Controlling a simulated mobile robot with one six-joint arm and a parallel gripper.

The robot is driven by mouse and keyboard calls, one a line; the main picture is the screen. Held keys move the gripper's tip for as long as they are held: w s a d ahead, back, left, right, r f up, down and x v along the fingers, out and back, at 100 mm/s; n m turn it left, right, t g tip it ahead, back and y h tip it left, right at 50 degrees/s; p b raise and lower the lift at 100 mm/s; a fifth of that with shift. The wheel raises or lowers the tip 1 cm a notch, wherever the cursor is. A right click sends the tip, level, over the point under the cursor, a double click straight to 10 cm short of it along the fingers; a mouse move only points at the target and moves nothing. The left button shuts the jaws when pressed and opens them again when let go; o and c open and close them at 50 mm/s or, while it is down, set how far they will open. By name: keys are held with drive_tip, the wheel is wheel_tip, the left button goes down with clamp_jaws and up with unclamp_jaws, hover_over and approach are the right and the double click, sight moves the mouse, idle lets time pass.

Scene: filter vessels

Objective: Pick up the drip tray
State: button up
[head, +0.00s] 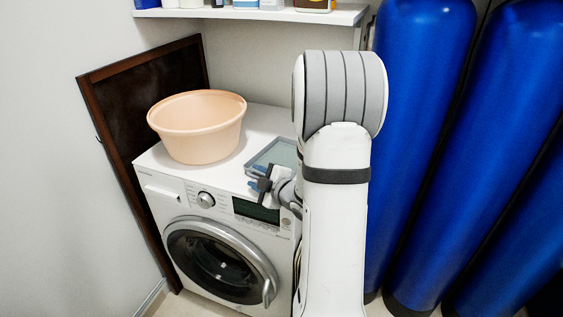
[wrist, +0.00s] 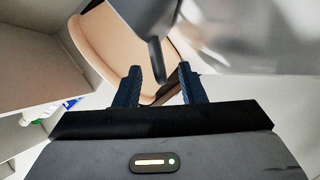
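The drip tray (head: 272,157) is a shallow grey-blue rectangular tray with a raised rim. It sits on top of the washing machine (head: 165,165), right of the peach basin (head: 197,130). My gripper (head: 260,180) is at its near left edge, over the machine's front edge; my arm hides the tray's right side. In the wrist view, my gripper's two dark fingers (wrist: 160,88) stand apart. A dark grey piece, likely the tray's rim (wrist: 154,50), reaches down toward the gap between the fingertips. I cannot tell whether it touches either finger.
The basin stands close left of the tray and also shows in the wrist view (wrist: 105,45). A dark framed board (head: 120,110) leans behind the machine. A shelf with bottles (head: 260,13) hangs above. Tall blue vessels (head: 425,130) stand to the right.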

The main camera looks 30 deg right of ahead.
drive_tip(key=shift+x, duration=0.9)
drive_tip(key=shift+c, duration=0.3)
clamp_jaws()
